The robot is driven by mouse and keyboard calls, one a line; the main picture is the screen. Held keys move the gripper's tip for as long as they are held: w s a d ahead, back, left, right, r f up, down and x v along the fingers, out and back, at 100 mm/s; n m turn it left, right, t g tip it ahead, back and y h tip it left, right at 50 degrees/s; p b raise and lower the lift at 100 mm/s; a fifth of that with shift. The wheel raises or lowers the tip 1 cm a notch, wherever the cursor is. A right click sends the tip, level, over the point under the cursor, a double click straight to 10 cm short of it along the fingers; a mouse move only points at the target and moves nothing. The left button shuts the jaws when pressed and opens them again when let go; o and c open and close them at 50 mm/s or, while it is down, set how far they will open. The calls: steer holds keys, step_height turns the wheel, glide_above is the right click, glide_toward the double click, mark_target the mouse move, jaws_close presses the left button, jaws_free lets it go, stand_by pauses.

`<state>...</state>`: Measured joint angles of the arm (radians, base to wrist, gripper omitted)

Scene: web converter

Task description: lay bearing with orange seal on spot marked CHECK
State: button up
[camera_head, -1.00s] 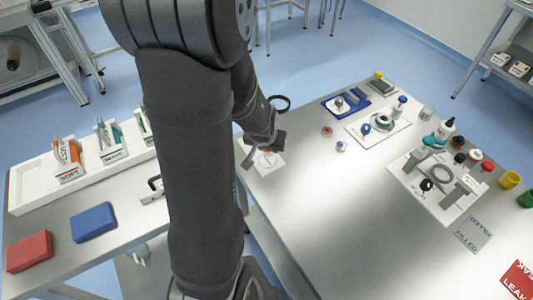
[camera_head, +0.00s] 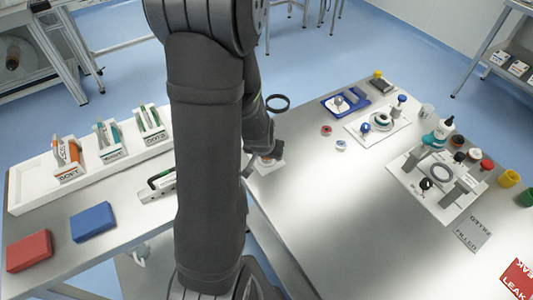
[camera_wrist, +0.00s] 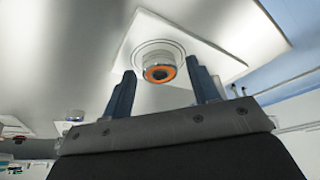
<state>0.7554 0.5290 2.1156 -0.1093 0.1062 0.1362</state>
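The bearing with the orange seal (camera_wrist: 159,73) is a small silver ring with an orange face, at the white card (camera_wrist: 192,37) in the wrist view. It appears to sit within the printed circle; no wording is legible there. My gripper (camera_wrist: 163,82) is open, its two dark fingers on either side of the bearing with a gap at each side. In the head view my gripper (camera_head: 260,161) is low over the same card (camera_head: 271,169), at the table's left edge, and mostly hides it and the bearing.
A red ring-shaped part (camera_head: 326,130) and a pale bluish one (camera_head: 341,145) lie to the right of the card. A blue tray (camera_head: 352,106), a white fixture plate (camera_head: 377,132) and a larger fixture (camera_head: 437,183) stand farther right. The table's front middle is clear.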

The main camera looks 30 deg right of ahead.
steer(key=shift+r, duration=0.1)
steer(key=shift+r, duration=0.25)
steer(key=v, duration=1.1)
steer(key=shift+a+r, duration=0.15)
steer(key=shift+r, duration=0.15)
steer(key=shift+s, duration=0.1)
steer(key=shift+x, duration=6.1)
steer(key=shift+r, duration=0.1)
